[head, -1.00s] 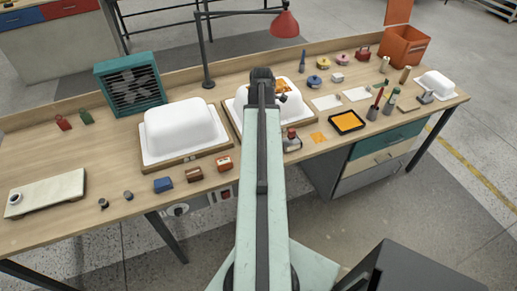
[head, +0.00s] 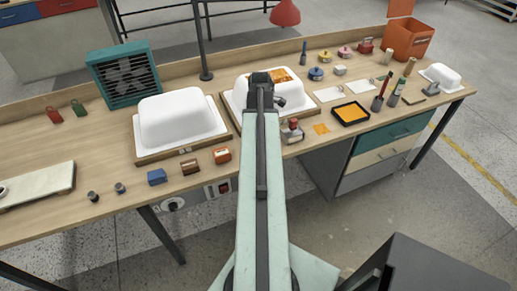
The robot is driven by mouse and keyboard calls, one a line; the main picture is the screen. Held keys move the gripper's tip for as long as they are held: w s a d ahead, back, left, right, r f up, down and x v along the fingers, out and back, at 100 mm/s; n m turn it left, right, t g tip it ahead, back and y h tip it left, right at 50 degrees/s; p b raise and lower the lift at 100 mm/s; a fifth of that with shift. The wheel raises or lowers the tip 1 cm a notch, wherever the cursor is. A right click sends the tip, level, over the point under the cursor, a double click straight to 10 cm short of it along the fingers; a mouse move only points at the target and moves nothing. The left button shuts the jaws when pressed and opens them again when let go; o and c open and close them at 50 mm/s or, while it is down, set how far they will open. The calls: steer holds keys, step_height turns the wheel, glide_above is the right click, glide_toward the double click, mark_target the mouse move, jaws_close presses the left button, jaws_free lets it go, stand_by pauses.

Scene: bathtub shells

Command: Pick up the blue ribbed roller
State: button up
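A slim dark blue upright thing (head: 304,53) stands near the back edge of the bench, right of the middle tub shell. It may be the blue ribbed roller, but it is too small to make out ribs. My arm reaches forward up the middle of the head view. Its dark end (head: 262,82) overlaps the middle white tub shell (head: 241,97) in the picture.
The wooden bench (head: 105,143) carries a left tub shell (head: 178,118), a teal fan box (head: 124,77) and small blocks along the front. Coloured pots, a red-and-grey tool (head: 292,131), a black-rimmed orange tray (head: 351,114) and an orange bin (head: 408,40) lie to the right.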

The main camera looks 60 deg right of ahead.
steer(key=shift+r, duration=0.15)
jaws_close()
stand_by(1.2)
